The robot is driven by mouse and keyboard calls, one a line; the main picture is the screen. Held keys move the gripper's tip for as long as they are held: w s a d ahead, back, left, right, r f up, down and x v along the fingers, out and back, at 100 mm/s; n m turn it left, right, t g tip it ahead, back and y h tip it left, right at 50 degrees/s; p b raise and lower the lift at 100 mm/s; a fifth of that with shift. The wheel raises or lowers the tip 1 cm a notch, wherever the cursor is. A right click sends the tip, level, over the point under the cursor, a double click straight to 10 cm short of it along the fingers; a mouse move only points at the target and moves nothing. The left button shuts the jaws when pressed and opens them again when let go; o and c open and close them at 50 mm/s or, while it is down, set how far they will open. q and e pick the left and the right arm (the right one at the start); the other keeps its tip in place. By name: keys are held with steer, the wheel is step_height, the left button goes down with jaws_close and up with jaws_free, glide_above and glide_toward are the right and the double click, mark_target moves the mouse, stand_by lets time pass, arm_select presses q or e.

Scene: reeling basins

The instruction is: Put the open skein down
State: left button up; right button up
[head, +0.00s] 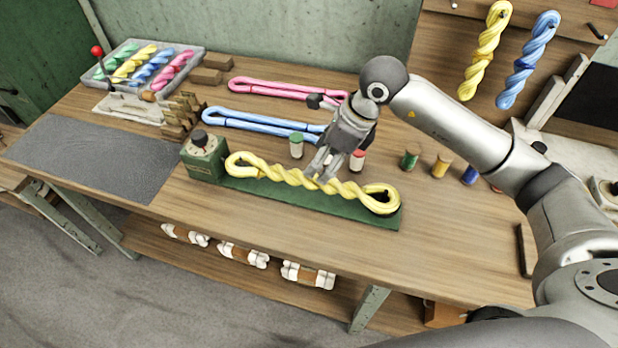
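A yellow skein (292,176), twisted with a loop at each end, lies along a narrow green board (345,208). A green box with a dark knob (203,156) stands at the board's left end. My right gripper (321,176) points down at the middle of the yellow skein, fingertips at its strands; whether they grip it is unclear. Two open, untwisted skeins lie flat behind: a blue one (245,121) and a pink one (270,88), their right ends partly hidden by my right gripper. My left gripper is not in view.
Small spools, white-green (296,146), red-white (357,160), green (410,157) and yellow (440,167), stand near my gripper. A tray (196,70) of twisted skeins is at back left. A grey mat (90,160) lies bare at left. Yellow and blue skeins hang at upper right.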

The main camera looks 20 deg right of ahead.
mark_target(309, 180)
steer(key=shift+x, duration=0.95)
steer(key=p+x, duration=0.2)
steer(key=x, duration=0.3)
steer(key=shift+s+a, duration=0.15)
steer(key=shift+s, duration=0.05)
steer(key=shift+w+f, duration=0.1)
steer(key=shift+f, duration=0.1)
steer(key=c, duration=1.2)
steer(key=shift+r, duration=0.1)
